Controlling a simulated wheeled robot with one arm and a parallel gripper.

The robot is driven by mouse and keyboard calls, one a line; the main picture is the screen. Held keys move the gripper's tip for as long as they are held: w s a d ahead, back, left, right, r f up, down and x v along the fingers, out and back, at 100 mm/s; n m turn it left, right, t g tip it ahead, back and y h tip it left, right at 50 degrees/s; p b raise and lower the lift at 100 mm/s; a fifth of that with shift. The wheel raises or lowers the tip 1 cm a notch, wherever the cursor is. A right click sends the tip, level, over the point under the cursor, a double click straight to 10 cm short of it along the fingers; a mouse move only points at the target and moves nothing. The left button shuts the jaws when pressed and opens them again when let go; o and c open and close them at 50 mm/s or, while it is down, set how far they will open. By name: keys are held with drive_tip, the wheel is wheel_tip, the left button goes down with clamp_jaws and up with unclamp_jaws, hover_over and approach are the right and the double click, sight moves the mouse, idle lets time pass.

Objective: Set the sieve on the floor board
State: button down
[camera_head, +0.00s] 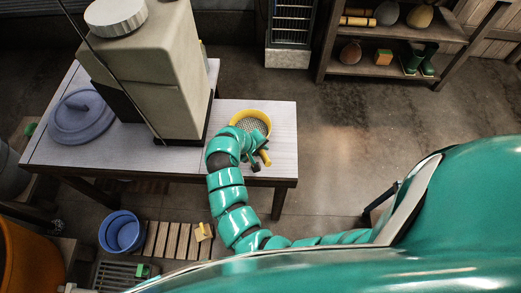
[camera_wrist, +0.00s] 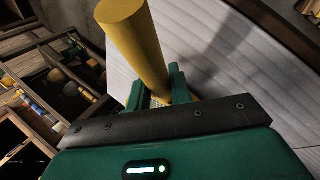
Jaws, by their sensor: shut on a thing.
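The sieve (camera_head: 244,116) has a yellow rim and a pale mesh. It is at the right part of the white table (camera_head: 284,125), beside the big beige container; whether it touches the tabletop I cannot tell. My gripper (camera_head: 258,161) is at its near side, shut on its yellow handle. In the wrist view the handle (camera_wrist: 138,45) stands up between the green fingers of my gripper (camera_wrist: 158,92). The slatted wooden floor board (camera_head: 172,240) lies on the floor in front of the table, with a small yellow object (camera_head: 203,232) at its right end.
A blue bucket (camera_head: 121,233) stands at the board's left end. A beige container (camera_head: 160,65) and a round blue-grey lid (camera_head: 82,117) are on the table. A grey grate (camera_head: 113,276) lies lower left. A shelf (camera_head: 345,70) stands at the back; the floor right of the table is clear.

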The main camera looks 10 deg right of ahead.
drive_tip(key=shift+f, duration=0.5)
drive_tip(key=shift+f, duration=0.2)
drive_tip(key=c, duration=1.3)
unclamp_jaws()
drive_tip(key=shift+o, duration=0.2)
drive_tip(key=b+v, duration=0.2)
drive_tip(key=v, duration=1)
drive_tip(key=shift+r, duration=0.15)
